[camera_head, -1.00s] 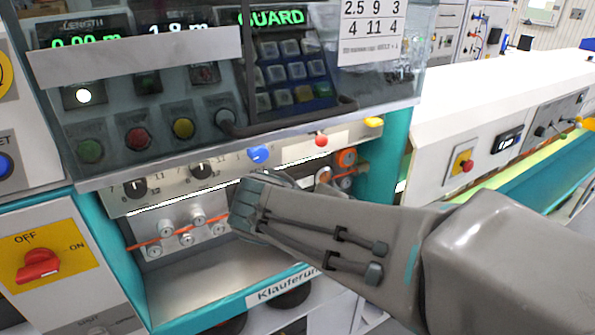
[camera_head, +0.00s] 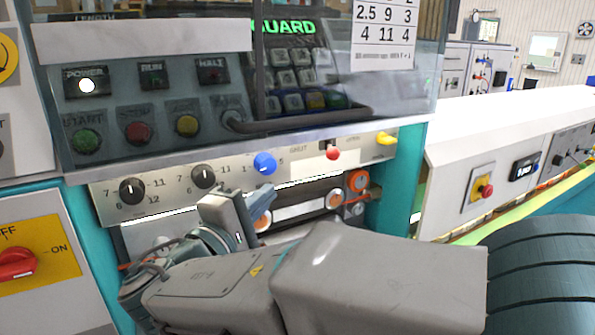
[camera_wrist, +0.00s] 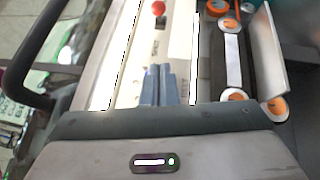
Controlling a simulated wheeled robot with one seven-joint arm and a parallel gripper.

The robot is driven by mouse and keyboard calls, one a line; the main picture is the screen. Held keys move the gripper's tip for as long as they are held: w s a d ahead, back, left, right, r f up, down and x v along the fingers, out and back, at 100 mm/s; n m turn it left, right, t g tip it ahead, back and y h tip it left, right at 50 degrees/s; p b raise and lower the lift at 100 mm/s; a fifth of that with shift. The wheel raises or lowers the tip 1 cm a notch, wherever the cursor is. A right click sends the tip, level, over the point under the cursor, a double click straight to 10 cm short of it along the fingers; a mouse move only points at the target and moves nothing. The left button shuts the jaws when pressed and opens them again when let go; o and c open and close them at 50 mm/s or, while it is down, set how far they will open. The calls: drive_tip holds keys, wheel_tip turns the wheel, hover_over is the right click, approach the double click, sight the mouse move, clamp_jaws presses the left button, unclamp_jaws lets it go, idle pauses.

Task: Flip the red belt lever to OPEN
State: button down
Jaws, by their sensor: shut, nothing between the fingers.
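The red lever knob (camera_head: 333,153) sits on the light panel strip under the glass guard, between the blue knob and the yellow lever. It also shows near the top of the wrist view (camera_wrist: 158,8). My gripper shows in the wrist view (camera_wrist: 158,70) with its fingers together and empty, pointing along the strip toward the red knob and apart from it. In the head view my arm reaches in from the lower right, and the gripper is below the strip, left of the red knob. Any OPEN marking is too small to read.
A blue knob (camera_head: 264,163) and a yellow lever (camera_head: 386,138) flank the red one. Two black dials (camera_head: 132,191) are at the left. The glass guard with a dark handle (camera_head: 300,128) overhangs the strip. Orange-centred rollers (camera_head: 357,181) sit below it.

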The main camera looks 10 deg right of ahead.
sight(333, 154)
drive_tip(key=p+x, duration=0.1)
drive_tip(key=x, duration=0.3)
drive_tip(key=s+d+x, duration=0.1)
drive_tip(key=x, duration=0.3)
drive_tip(key=s+d+p+x, duration=0.1)
drive_tip(key=x, duration=0.3)
drive_tip(key=shift+w+d+r+p, duration=0.2)
drive_tip(key=shift+w+d+p, duration=0.1)
drive_tip(key=shift+d, duration=0.05)
drive_tip(key=shift+s+f+y+b, duration=0.15)
drive_tip(key=shift+y+b, duration=0.15)
drive_tip(key=shift+b, duration=0.25)
